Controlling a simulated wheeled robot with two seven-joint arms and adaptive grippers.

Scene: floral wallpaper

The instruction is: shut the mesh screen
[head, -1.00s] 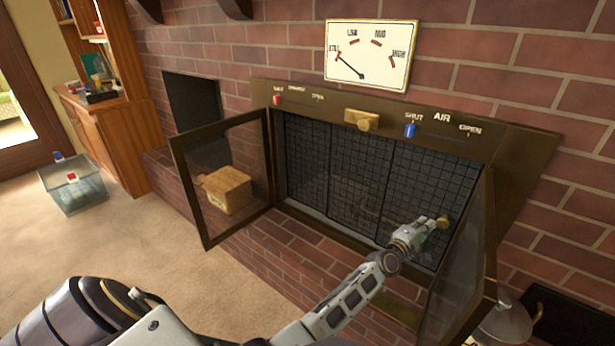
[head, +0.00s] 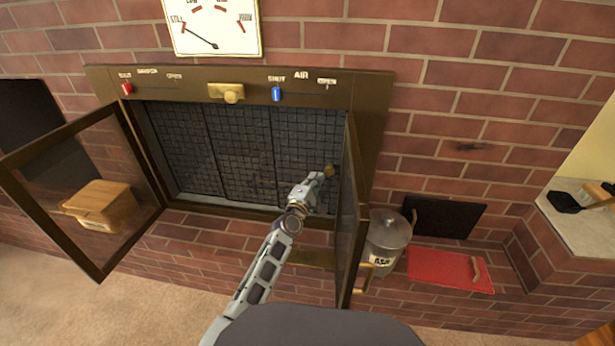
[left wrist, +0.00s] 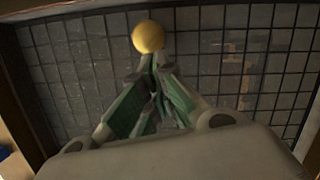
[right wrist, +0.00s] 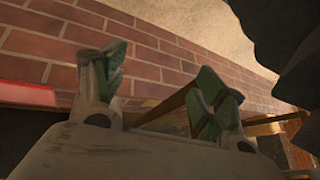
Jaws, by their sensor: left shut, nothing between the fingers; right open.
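The mesh screen (head: 240,140) is a dark grid of panels that appears to span the fireplace opening in the head view. Its round brass knob (head: 330,170) is near the right end, close to the right glass door (head: 348,225). My left gripper (head: 320,177) is shut and empty at the knob. In the left wrist view, the left fingertips (left wrist: 150,62) are together just below the knob (left wrist: 148,36), in front of the mesh; whether they touch it I cannot tell. My right gripper (right wrist: 165,72) is open and empty in the right wrist view, near brickwork. It is hidden in the head view.
Both glass doors stand open; the left glass door (head: 90,190) has a wooden box (head: 103,205) behind it. A brass frame with red and blue sliders (head: 277,94) runs above the opening. An ash bucket (head: 388,240) and a red mat (head: 450,270) are on the brick ledge at right.

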